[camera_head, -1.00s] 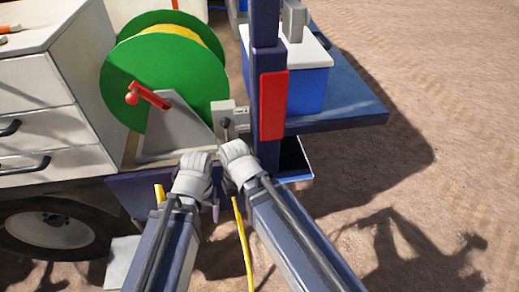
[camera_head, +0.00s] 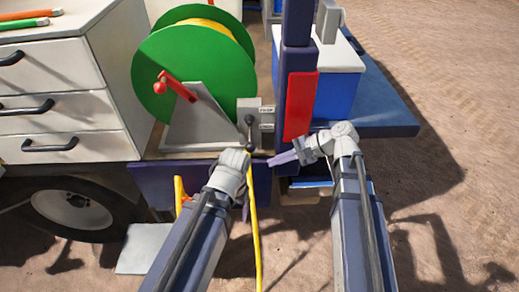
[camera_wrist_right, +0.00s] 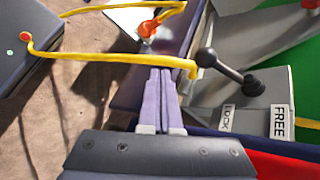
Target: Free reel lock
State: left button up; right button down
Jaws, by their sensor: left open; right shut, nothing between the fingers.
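The reel lock lever (camera_head: 250,134) is a dark rod with ball ends, on a grey bracket (camera_head: 246,108) beside the green reel (camera_head: 185,65). In the right wrist view the lever (camera_wrist_right: 228,72) slants, its nearer knob lying towards the LOCK label's side; the FREE label (camera_wrist_right: 279,121) is beside LOCK (camera_wrist_right: 229,118). My right gripper (camera_head: 272,161) is shut and empty, fingers pointing left, below and right of the lever and apart from it. Its fingers show in the wrist view (camera_wrist_right: 160,72). My left gripper (camera_head: 241,154) is open just below the lever; its fingers are mostly hidden.
A yellow cable (camera_head: 256,220) hangs in front of the truck bed near my left gripper. A blue post with a red panel (camera_head: 300,105) stands right of the bracket. A red-handled crank (camera_head: 175,86) is on the reel. White drawers (camera_head: 65,90) stand at left.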

aim_at(250, 135)
jog(key=w+d+r+m+t+y, duration=0.2)
jog(key=w+d+r+m, duration=0.1)
jog(key=r, duration=0.1)
jog(key=shift+d, duration=0.3)
jog(key=b+x, duration=0.4)
jog(key=x, duration=0.6)
jog(key=shift+w, duration=0.1)
jog(key=shift+r+m+p, duration=0.3)
